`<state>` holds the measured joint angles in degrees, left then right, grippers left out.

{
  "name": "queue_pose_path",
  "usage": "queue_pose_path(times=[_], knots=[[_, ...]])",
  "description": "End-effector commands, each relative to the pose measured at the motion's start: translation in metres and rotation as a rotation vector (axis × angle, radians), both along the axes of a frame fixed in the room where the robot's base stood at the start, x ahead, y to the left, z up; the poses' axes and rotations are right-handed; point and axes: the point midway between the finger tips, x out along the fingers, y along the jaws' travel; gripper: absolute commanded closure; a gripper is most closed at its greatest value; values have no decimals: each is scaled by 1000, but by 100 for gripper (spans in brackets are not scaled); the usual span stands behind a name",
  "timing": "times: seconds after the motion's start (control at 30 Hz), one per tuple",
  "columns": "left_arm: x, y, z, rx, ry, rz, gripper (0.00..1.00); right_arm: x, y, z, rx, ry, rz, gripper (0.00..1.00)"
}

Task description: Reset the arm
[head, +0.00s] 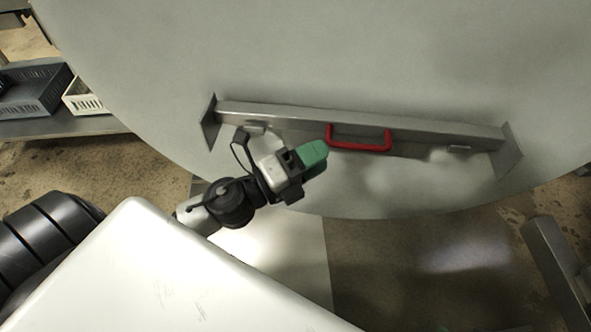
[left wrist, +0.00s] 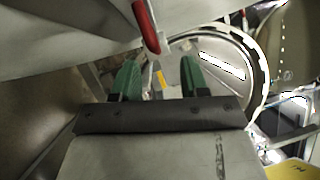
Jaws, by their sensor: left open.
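My left gripper (head: 313,155) has green fingers and is in front of the large grey round door (head: 400,60), just left of and a little below its red handle (head: 360,146). In the left wrist view, the two green fingers (left wrist: 160,80) stand apart with nothing between them. The red handle also shows in the left wrist view (left wrist: 147,28), above the fingertips. I see no contact between gripper and handle. My right gripper is in neither view.
A grey metal bar (head: 290,112) with end plates runs across the door behind the handle. A dark crate (head: 33,90) and a white crate (head: 82,97) sit on a shelf at the left. A metal post (head: 555,265) stands at the lower right. Floor shows below the door.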

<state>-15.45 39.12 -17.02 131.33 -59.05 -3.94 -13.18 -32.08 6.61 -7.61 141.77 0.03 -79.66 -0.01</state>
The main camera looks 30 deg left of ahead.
Motion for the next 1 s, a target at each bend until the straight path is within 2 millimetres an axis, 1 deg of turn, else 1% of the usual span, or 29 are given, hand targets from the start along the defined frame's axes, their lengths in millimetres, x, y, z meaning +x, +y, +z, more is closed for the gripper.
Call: queue_pose_path(times=[0.03, 0.1, 0.3, 0.5, 0.67, 0.73, 0.77, 0.87, 0.97, 1.0], knots=[[-6, 4, -5, -1, 3, 2, 56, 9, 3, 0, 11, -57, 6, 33], [-13, 8, -5, 0, 2, 1, 56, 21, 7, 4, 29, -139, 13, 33], [-28, 18, -7, -2, 0, 0, 56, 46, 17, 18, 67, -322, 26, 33], [-35, 22, -6, -1, -2, 0, 56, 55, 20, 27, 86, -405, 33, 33], [-36, 23, -6, -1, -2, 2, 56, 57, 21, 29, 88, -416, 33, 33], [-35, 25, -5, -33, 12, 20, 56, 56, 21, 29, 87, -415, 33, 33], [-33, 27, -5, -63, 26, 36, 56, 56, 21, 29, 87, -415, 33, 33], [-27, 38, -8, -269, 127, 147, 56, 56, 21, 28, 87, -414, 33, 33], [-22, 54, -25, -581, 316, 310, 56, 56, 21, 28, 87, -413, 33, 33], [-22, 58, -36, -704, 402, 372, 56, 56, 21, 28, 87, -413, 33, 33]])
